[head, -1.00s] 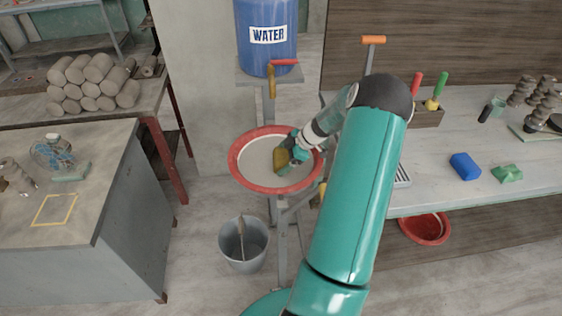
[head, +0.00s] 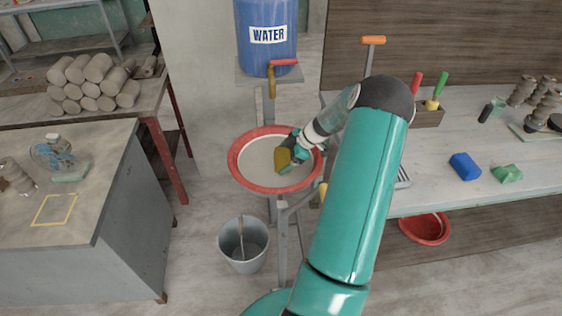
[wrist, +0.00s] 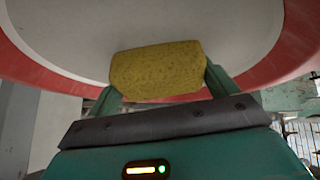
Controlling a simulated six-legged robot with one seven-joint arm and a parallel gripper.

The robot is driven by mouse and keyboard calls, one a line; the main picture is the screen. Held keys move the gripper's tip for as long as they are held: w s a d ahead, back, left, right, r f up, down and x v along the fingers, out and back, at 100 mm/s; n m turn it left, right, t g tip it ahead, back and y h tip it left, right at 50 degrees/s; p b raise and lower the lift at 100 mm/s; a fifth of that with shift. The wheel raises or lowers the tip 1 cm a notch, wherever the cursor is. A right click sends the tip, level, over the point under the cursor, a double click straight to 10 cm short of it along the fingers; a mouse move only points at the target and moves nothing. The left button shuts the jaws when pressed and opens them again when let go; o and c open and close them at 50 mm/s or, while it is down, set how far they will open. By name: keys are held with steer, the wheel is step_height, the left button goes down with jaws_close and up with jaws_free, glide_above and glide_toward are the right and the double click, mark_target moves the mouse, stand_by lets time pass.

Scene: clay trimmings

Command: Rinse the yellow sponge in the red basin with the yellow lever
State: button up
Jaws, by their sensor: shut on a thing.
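My gripper (head: 290,153) is shut on the yellow sponge (head: 282,160), over the right part of the red basin (head: 240,176) on its stand. In the wrist view the sponge (wrist: 157,72) sits between the two fingers (wrist: 160,84), with the basin's pale inside and red rim behind it. I cannot tell whether the sponge touches the inside or any water. A small yellow piece (head: 322,192), perhaps the lever, shows below the basin's right rim, partly hidden by my arm.
A blue water tank (head: 266,35) with a red-handled tap (head: 284,62) stands behind the basin. A grey bucket (head: 243,244) is on the floor below. Another red basin (head: 425,230) lies under the right bench, which holds a blue block (head: 465,166) and a green one (head: 506,174).

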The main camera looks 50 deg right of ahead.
mark_target(284, 156)
steer(key=shift+r, duration=4.5)
